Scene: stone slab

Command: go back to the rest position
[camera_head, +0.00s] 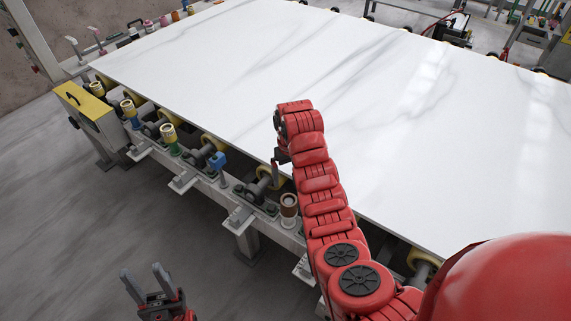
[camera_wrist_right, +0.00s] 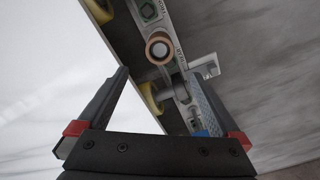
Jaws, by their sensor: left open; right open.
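My left gripper (camera_head: 142,270) is open and empty at the bottom left of the head view, over the grey floor and apart from the conveyor. My right arm reaches from the bottom right up over the front edge of the white marbled slab (camera_head: 300,55). My right gripper (camera_head: 276,172) hangs by that edge, mostly hidden behind its wrist in the head view. In the right wrist view my right gripper (camera_wrist_right: 158,78) is open, with nothing between its fingers. The slab (camera_wrist_right: 50,80) fills the left of that view.
The slab lies on a roller conveyor with a metal front rail (camera_head: 215,190), yellow rollers and brackets. A yellow-topped box (camera_head: 88,105) stands at its left corner. The floor (camera_head: 60,220) at left is clear.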

